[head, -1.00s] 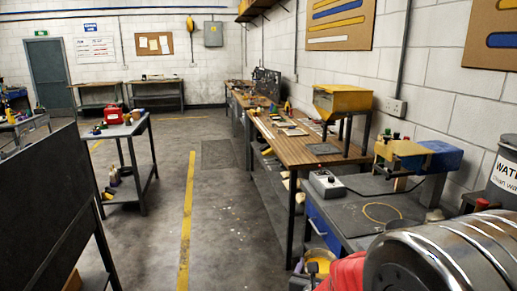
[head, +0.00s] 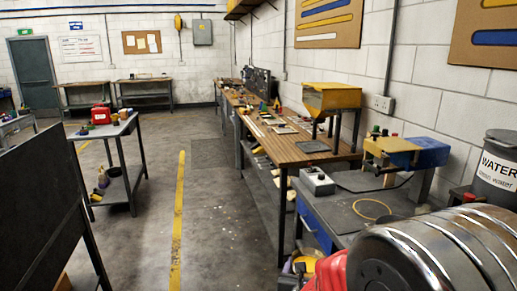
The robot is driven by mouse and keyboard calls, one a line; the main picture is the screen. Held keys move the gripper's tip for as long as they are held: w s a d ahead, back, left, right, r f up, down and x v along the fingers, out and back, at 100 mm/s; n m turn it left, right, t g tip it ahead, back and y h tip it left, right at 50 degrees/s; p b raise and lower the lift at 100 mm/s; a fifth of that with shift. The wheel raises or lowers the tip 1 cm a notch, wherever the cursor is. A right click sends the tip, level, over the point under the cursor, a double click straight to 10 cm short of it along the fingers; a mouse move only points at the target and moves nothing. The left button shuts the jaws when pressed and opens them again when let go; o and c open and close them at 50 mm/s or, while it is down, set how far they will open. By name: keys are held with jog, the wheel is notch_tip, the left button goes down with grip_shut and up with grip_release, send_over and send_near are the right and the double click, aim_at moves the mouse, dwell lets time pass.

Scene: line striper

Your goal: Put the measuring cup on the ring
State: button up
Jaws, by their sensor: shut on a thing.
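The ring (head: 371,209) is a thin yellow circle lying flat on the dark top of the workbench (head: 345,188) at the right of the head view. Nothing stands inside the ring. I cannot make out a measuring cup anywhere in this view. My gripper is not in view, so what it holds is hidden. The lower right is covered by large parts close to the camera.
A grey control box (head: 317,181) sits left of the ring, and a yellow and blue machine (head: 405,150) stands behind it. A dark WATER drum (head: 497,165) is at the right edge. Open floor (head: 215,215) lies left of the benches, beside a yellow line (head: 178,215).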

jog(key=shift+w+d+r, duration=0.1)
jog(key=d, duration=0.6)
jog(key=shift+d, duration=0.4)
